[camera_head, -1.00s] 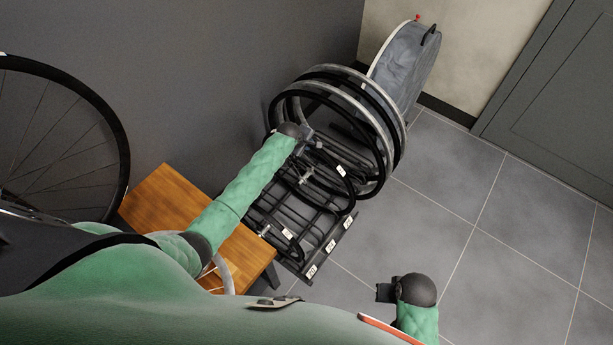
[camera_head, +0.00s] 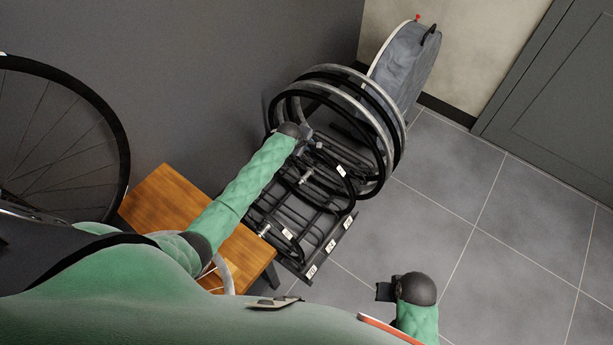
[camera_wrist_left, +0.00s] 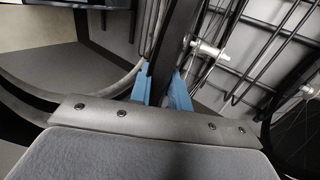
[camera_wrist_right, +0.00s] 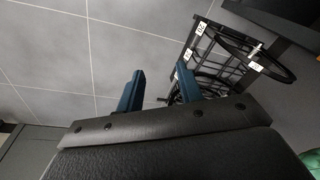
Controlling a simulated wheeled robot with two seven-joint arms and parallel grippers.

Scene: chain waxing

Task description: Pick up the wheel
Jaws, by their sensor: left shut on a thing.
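Several bicycle wheels (camera_head: 390,140) with black tyres and light rims stand side by side in a black floor rack. My left gripper (camera_head: 304,132) is at the near left side of these wheels. In the left wrist view its blue fingers (camera_wrist_left: 163,88) are closed on the dark rim of a wheel (camera_wrist_left: 172,48). Which of the wheels this is cannot be told from the head view. My right gripper (camera_head: 384,292) is over the floor, away from the wheels. In the right wrist view its fingers (camera_wrist_right: 160,84) are apart with nothing between them.
The black rack (camera_head: 322,250) has white number labels on its front edge. A wooden bench (camera_head: 165,195) stands left of it, and another large wheel (camera_head: 122,150) is at the far left. A grey round bag (camera_head: 408,65) leans behind. The tiled floor (camera_head: 500,240) is clear on the right.

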